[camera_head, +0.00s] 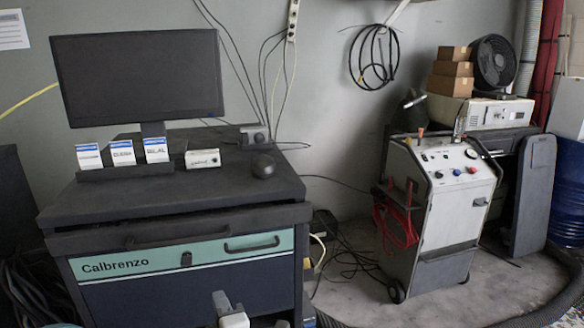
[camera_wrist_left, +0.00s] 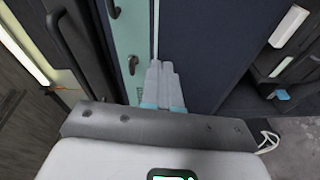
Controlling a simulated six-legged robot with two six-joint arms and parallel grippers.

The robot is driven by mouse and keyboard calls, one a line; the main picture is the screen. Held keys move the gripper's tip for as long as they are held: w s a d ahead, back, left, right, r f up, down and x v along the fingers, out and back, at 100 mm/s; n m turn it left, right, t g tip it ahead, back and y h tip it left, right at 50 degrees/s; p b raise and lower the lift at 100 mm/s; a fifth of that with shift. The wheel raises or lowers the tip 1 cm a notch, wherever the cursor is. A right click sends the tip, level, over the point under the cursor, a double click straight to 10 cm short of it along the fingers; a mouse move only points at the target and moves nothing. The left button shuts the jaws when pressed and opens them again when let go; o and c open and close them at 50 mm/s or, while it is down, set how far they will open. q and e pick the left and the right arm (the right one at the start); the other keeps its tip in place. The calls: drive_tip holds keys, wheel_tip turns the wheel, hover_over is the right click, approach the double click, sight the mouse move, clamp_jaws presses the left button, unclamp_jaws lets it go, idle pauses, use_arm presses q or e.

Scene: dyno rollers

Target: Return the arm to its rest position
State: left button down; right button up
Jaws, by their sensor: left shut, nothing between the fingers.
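My left gripper (camera_head: 222,302) shows at the bottom edge of the head view, low in front of the dark drawer front of the cabinet (camera_head: 180,294). Its pale fingers are together with nothing between them. In the left wrist view the shut fingers (camera_wrist_left: 161,84) point towards the cabinet's teal and dark blue front (camera_wrist_left: 205,45); I cannot tell the exact gap to it. The rest of the left arm is mostly out of the head view. My right gripper is not seen in either view.
The cabinet carries a monitor (camera_head: 138,75), small boxes (camera_head: 123,153) and a mouse (camera_head: 263,166). A drawer handle (camera_head: 252,245) sticks out above my gripper. A wheeled machine (camera_head: 452,205) stands to the right, with cables (camera_head: 345,262) on the floor between.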

use_arm(q)
drive_tip(key=s+a+f+m+g+h+p, duration=0.1)
drive_tip(key=s+a+f+m+g+h, duration=0.2)
drive_tip(key=f, duration=0.7)
drive_tip(key=s+a+f+m+g+h+p, duration=0.1)
drive_tip(key=s+a+f+m+g+h, duration=0.2)
drive_tip(key=f, duration=0.7)
drive_tip(key=s+d+f+m+g+h, duration=0.2)
drive_tip(key=s+d+f+m+g, duration=0.1)
drive_tip(key=s, duration=0.4)
drive_tip(key=s+d+f+m+g+h, duration=0.2)
drive_tip(key=s+d+f+m+g, duration=0.1)
drive_tip(key=s+m, duration=0.3)
drive_tip(key=s+d+f+m+g+h, duration=0.2)
drive_tip(key=s+d+f+m+g, duration=0.1)
drive_tip(key=s, duration=0.6)
drive_tip(key=shift+f+m+p, duration=0.3)
drive_tip(key=shift+f+m, duration=0.25)
drive_tip(key=shift+m, duration=0.35)
drive_tip(key=shift+w, duration=0.1)
